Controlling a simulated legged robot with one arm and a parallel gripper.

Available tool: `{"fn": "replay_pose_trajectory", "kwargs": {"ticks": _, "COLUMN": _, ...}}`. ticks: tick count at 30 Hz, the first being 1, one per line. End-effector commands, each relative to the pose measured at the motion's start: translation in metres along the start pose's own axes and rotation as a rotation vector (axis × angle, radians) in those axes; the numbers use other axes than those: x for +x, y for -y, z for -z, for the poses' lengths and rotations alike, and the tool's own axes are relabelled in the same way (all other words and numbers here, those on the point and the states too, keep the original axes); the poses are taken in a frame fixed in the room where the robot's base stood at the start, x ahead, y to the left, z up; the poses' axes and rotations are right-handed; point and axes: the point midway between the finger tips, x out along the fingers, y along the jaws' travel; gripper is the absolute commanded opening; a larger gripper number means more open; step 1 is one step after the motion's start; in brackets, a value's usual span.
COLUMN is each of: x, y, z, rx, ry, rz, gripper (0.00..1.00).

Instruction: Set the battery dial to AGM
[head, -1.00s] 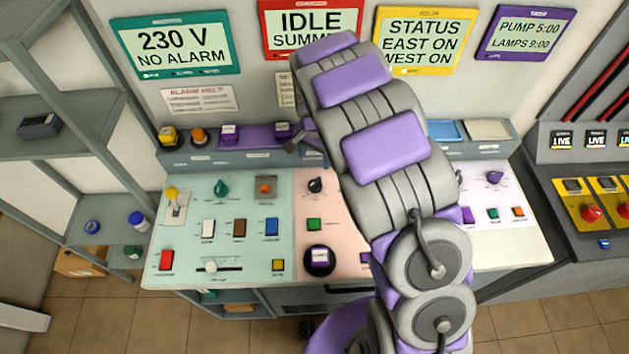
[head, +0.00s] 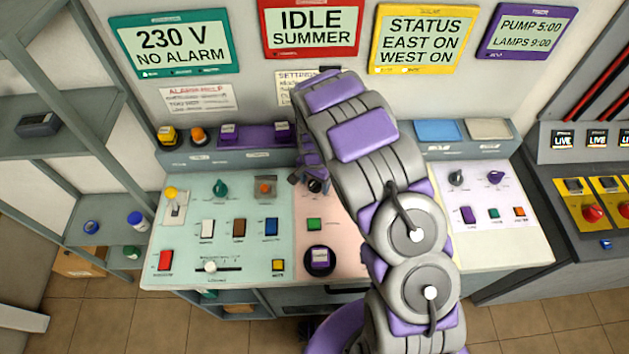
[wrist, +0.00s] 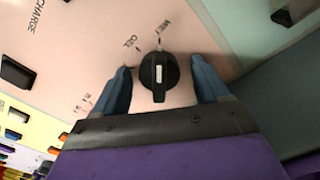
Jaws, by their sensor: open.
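The black dial (wrist: 159,77) with a white pointer stripe sits on the pink panel in the wrist view. Words like "WET" and "GEL" are printed around it; the other marks by it are too small to read. The stripe runs roughly up and down in that view, its upper end near "WET". My gripper (wrist: 160,64) is open, one blue finger on each side of the dial; whether either touches it I cannot tell. In the head view my gripper (head: 308,181) is low over the dial (head: 315,187), which it partly hides.
The teal panel (head: 187,242) at left holds switches and a slider. A ledge (head: 230,160) runs behind.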

Motion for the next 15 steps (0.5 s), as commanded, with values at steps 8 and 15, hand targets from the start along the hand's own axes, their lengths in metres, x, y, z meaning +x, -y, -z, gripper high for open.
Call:
{"fn": "replay_pose_trajectory", "kwargs": {"ticks": 8, "x": -0.0005, "y": 0.0002, "z": 0.0003, "rx": 0.000, "ry": -0.001, "rz": 0.000, "gripper": 0.61}}
{"fn": "replay_pose_trajectory", "kwargs": {"ticks": 15, "x": -0.0007, "y": 0.0003, "z": 0.0004, "rx": 0.000, "ry": -0.001, "rz": 0.001, "gripper": 0.38}}
